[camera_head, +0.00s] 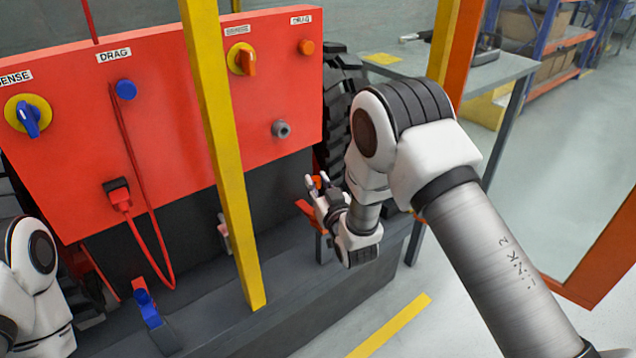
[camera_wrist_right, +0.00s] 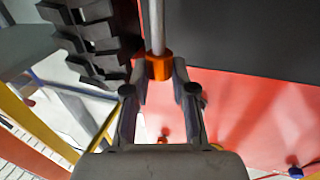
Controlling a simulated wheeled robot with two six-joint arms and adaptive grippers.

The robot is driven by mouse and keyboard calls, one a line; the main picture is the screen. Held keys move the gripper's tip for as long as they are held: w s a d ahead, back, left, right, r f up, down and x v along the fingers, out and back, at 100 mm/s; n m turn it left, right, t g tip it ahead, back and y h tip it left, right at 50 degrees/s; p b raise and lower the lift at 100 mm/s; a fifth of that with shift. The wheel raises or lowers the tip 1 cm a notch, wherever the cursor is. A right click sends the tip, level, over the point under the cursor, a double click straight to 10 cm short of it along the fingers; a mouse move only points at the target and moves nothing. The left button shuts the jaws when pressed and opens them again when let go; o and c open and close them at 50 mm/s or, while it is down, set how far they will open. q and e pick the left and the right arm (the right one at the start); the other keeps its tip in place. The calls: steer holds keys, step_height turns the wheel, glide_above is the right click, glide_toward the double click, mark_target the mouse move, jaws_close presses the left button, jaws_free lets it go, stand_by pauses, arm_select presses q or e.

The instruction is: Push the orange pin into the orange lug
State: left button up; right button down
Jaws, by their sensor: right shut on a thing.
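My right gripper (camera_head: 318,184) is shut on the orange pin (camera_head: 316,181), holding it by its orange head in front of the red panel. In the right wrist view my right gripper (camera_wrist_right: 160,82) grips the orange head of the pin (camera_wrist_right: 158,67), and a grey shaft runs from it to the top edge. The orange lug (camera_head: 305,207) seems to be the orange bracket just below the gripper, partly hidden behind it. The shaft's tip is hidden, so I cannot tell how it stands to the lug. My left arm shows at the left edge; its gripper is out of view.
The red panel (camera_head: 270,100) carries knobs and buttons. A yellow post (camera_head: 222,150) stands in front of it, left of my right gripper. A blue pin and bracket (camera_head: 147,308) stand lower left, near a hanging red cable (camera_head: 165,235). A black tyre (camera_head: 340,100) is behind my right arm.

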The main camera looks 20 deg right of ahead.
steer(key=shift+f+b, duration=0.6)
steer(key=shift+f, duration=0.4)
steer(key=shift+f, duration=0.1)
stand_by(0.4)
steer(key=shift+f+b, duration=0.4)
steer(key=shift+f, duration=0.25)
steer(key=shift+f, duration=0.15)
stand_by(0.5)
steer(key=shift+f+b, duration=0.45)
steer(key=shift+f, duration=0.25)
steer(key=shift+f, duration=0.1)
stand_by(0.4)
steer(key=shift+f+b, duration=0.7)
steer(key=shift+f, duration=0.3)
stand_by(0.8)
steer(key=shift+f, duration=0.45)
